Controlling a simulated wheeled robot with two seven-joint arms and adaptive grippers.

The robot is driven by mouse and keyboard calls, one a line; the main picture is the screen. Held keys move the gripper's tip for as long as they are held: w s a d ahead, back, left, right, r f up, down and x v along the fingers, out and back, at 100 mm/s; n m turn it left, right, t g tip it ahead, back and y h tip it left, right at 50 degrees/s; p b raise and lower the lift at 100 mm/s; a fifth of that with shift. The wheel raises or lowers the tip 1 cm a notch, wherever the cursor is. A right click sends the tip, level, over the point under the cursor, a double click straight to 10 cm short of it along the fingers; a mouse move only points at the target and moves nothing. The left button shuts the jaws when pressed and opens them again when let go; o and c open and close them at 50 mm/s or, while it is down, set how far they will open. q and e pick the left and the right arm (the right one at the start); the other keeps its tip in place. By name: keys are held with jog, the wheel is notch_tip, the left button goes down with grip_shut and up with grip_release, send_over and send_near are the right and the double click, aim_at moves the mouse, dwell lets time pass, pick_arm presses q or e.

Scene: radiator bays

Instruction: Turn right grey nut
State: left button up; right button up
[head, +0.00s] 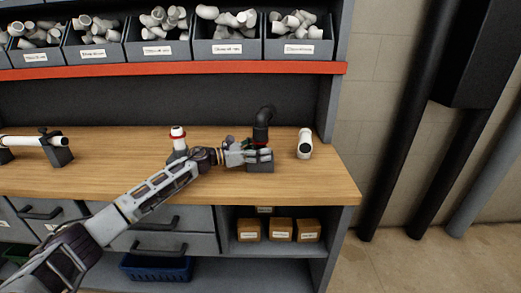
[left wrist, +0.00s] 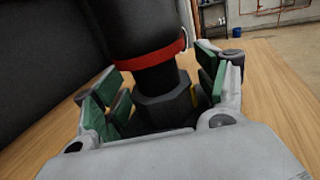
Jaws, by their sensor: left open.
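A black elbow pipe (head: 262,120) stands upright near the right end of the bench on a dark grey block (head: 261,168). In the left wrist view, the black pipe (left wrist: 145,25) carries a red band (left wrist: 152,62) above a dark grey hex nut (left wrist: 165,108). My left gripper (head: 262,153) reaches in from the left at this nut and mostly covers it in the head view. In the left wrist view, its green pads stand open on both sides of the nut, with gaps visible. My right gripper is not in view.
A white fitting with a red ring (head: 177,133) stands on the bench to the left, beside my arm. A loose white fitting (head: 305,144) lies right of the elbow pipe. A white pipe in a clamp (head: 58,151) is at far left. A shelf with a red edge (head: 170,69) holds bins above.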

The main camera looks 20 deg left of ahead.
pick_arm(q)
jog(key=shift+a, duration=0.1)
jog(key=shift+v, duration=5.9)
